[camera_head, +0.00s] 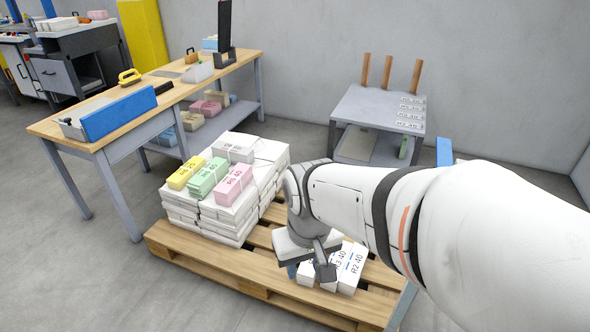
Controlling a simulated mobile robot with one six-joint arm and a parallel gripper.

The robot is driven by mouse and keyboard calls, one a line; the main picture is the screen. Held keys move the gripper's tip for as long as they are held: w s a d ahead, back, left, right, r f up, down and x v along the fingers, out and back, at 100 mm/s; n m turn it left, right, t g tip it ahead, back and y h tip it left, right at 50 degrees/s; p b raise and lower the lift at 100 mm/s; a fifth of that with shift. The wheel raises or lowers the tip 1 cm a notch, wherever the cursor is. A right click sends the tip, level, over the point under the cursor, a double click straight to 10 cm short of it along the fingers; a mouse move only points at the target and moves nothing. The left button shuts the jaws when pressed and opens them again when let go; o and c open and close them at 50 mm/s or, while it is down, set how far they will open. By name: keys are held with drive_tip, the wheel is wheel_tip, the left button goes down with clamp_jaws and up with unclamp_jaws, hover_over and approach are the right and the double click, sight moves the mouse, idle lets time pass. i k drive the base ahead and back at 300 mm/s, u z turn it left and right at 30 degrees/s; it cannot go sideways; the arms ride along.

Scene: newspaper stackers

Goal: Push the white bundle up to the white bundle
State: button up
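White bundles with black print lie side by side at the right end of the wooden pallet (222,265). The rightmost white bundle (352,268) reads "R2 40" and has a blue strap. The white bundle (331,272) to its left is partly hidden by my gripper, and another white piece (305,273) shows further left. My gripper (324,268) is low over these bundles, with a dark fingertip in front of them. A pale slab shows just under the wrist; I cannot tell whether it is a bundle or part of my gripper. The finger opening is hidden.
A tall white stack (225,215) fills the pallet's left part, topped by yellow (186,173), green (208,178), pink (233,185) and white (234,149) bundles. A workbench (150,95) stands behind left, a grey table (350,105) behind right. Grey floor is free in front.

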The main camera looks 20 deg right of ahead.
sight(348, 280)
drive_tip(key=z, duration=3.6)
drive_tip(key=k, duration=1.1)
drive_tip(key=u, duration=1.85)
drive_tip(key=i, duration=1)
drive_tip(key=z, duration=0.05)
